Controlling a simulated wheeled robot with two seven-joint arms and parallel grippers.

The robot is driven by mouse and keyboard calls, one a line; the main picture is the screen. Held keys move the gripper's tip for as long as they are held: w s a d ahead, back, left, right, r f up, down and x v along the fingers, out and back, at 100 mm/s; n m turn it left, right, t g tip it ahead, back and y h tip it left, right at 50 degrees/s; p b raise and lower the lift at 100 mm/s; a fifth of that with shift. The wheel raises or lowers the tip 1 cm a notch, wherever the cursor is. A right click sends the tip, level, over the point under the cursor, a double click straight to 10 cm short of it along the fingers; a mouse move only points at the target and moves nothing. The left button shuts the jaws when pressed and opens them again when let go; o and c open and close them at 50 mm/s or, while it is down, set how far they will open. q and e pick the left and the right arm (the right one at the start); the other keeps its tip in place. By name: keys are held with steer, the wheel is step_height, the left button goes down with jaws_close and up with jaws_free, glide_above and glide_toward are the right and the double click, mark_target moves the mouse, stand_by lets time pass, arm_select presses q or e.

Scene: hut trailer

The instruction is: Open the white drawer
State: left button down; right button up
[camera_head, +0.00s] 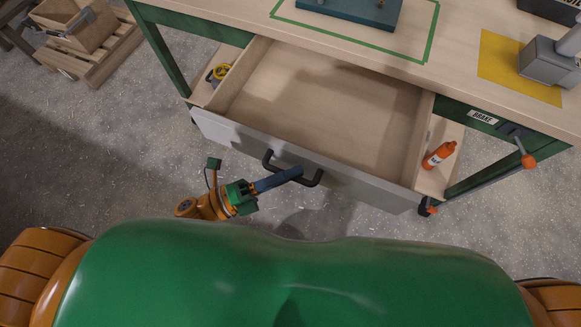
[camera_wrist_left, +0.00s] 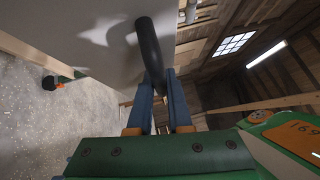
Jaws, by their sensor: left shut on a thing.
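The white drawer (camera_head: 343,180) stands pulled out from under the workbench, and its wooden inside is empty. Its dark handle (camera_head: 314,180) sits on the middle of the front. My left gripper (camera_head: 297,172) is shut on the handle; the blue fingers reach it from the left. In the left wrist view the fingers (camera_wrist_left: 162,78) close around the dark handle bar (camera_wrist_left: 150,55), with the pale drawer front (camera_wrist_left: 85,45) beside it. My right gripper is not in view.
The workbench top (camera_head: 235,12) carries a blue-grey plate (camera_head: 355,12) and a grey vise (camera_head: 548,60) on a yellow mat. A yellow tape measure (camera_head: 220,72) lies to the left. A crank (camera_head: 518,145) juts out right. Wooden crates (camera_head: 80,30) stand far left.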

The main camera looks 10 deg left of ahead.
arm_select(q)
steer(key=c, duration=0.8)
jaws_free()
steer(key=shift+c, duration=0.2)
steer(key=b+v, duration=0.1)
steer(key=v, duration=0.6)
steer(key=shift+b, duration=0.3)
steer(key=shift+w, duration=0.1)
